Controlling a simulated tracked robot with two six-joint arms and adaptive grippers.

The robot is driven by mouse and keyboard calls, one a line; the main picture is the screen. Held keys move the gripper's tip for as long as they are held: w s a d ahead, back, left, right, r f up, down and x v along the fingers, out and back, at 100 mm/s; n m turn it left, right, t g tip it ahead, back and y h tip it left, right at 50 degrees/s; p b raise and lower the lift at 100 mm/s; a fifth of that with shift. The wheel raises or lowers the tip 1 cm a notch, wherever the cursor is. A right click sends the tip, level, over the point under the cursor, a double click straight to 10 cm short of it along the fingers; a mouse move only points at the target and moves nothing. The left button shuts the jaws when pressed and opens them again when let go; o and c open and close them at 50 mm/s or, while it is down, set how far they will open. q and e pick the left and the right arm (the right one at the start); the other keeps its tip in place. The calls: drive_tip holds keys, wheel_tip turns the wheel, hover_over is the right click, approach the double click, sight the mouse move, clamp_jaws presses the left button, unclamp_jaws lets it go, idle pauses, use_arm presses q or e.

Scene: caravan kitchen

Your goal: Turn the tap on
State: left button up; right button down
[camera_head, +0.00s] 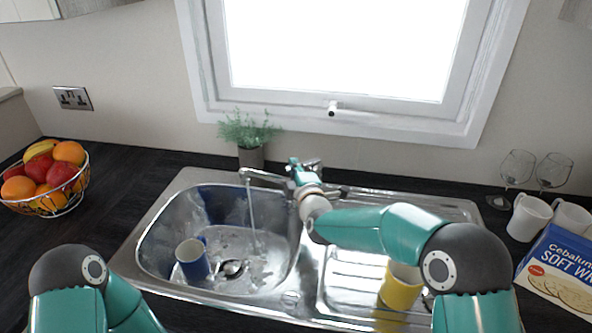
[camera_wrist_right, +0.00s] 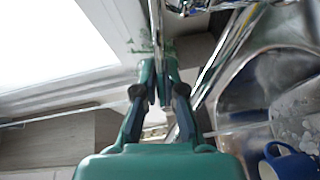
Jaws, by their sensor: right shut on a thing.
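The chrome tap (camera_head: 262,176) stands at the back edge of the steel sink, its spout reaching left over the bowl. A thin stream of water (camera_head: 251,212) falls from the spout into the bowl. My right gripper (camera_head: 298,168) is at the tap's body, just right of the spout. In the right wrist view my right gripper (camera_wrist_right: 161,88) has its fingers close together on the slim chrome tap lever (camera_wrist_right: 155,25). The fingers partly hide the lever. My left arm shows at the lower left, but its gripper is out of view.
The sink bowl (camera_head: 150,248) holds a blue-and-white mug (camera_head: 193,260) and dishes. A yellow mug (camera_head: 402,287) stands on the drainer under my right arm. A fruit bowl (camera_head: 48,204), potted plant (camera_head: 250,157), white mugs (camera_head: 528,217), glasses and a cracker box (camera_head: 560,270) surround the sink.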

drive_tip(key=shift+w+d+r+m+g, duration=0.1)
drive_tip(key=shift+d+r+m+g, duration=0.1)
drive_tip(key=shift+r+m, duration=0.15)
drive_tip(key=shift+w+d+r+m+g, duration=0.1)
drive_tip(key=shift+r+m+g, duration=0.15)
drive_tip(key=shift+m, duration=0.2)
drive_tip(key=shift+r+m, duration=0.1)
drive_tip(key=shift+m, duration=0.2)
drive_tip(key=c, duration=1.4)
unclamp_jaws()
drive_tip(key=shift+o, duration=0.8)
drive_tip(key=shift+r, duration=0.1)
